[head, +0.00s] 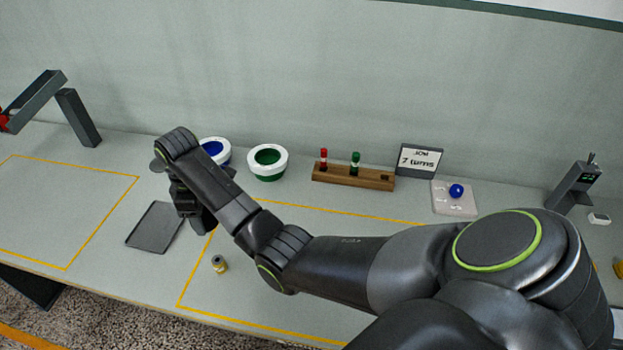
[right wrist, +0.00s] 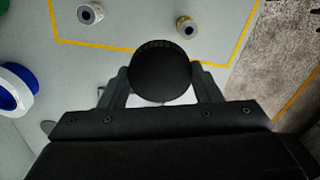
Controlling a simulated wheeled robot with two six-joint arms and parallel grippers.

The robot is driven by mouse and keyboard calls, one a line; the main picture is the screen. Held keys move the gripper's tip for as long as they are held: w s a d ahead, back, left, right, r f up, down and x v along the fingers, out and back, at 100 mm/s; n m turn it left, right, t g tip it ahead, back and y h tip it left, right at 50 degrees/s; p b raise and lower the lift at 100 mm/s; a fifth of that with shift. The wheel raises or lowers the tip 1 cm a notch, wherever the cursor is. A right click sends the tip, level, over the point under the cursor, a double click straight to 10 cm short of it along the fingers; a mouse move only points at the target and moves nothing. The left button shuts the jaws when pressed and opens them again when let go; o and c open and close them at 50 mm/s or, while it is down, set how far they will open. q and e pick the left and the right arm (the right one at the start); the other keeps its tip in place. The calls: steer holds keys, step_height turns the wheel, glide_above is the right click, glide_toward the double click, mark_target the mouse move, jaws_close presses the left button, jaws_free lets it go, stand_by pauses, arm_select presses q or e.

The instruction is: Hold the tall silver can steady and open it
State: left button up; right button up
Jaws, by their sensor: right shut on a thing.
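My right gripper (head: 198,212) points down over the table, beside the dark tray, in the head view. In the right wrist view my right gripper (right wrist: 160,95) is shut on a black round lid (right wrist: 160,70), seen from its flat end. A pale patch shows just below it between the fingers. I cannot tell whether a silver can body is under the lid. No tall silver can shows clearly in the head view, where my arm covers that spot. My left gripper is in neither view.
A dark tray (head: 155,228) lies left of my gripper. A small spool (head: 219,264) stands nearer the front edge; another (right wrist: 90,13) shows in the wrist view. Blue (head: 214,151) and green (head: 267,162) bowls, a wooden rack (head: 352,177) and a sign (head: 419,160) stand behind.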

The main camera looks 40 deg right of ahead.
steer(key=s+d+f+n+p, duration=0.35)
steer(key=s+d+n, duration=1.3)
steer(key=d, duration=0.55)
steer(key=shift+m, duration=0.95)
steer(key=f, duration=0.6)
steer(key=s+f+p, duration=0.1)
steer(key=f, duration=0.2)
steer(key=shift+a+f, duration=0.1)
steer(key=shift+f, duration=0.15)
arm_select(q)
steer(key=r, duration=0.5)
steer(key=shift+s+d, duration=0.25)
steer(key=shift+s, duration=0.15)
arm_select(e)
steer(key=shift+f, duration=0.25)
steer(key=shift+f, duration=0.1)
steer(key=o, duration=1.1)
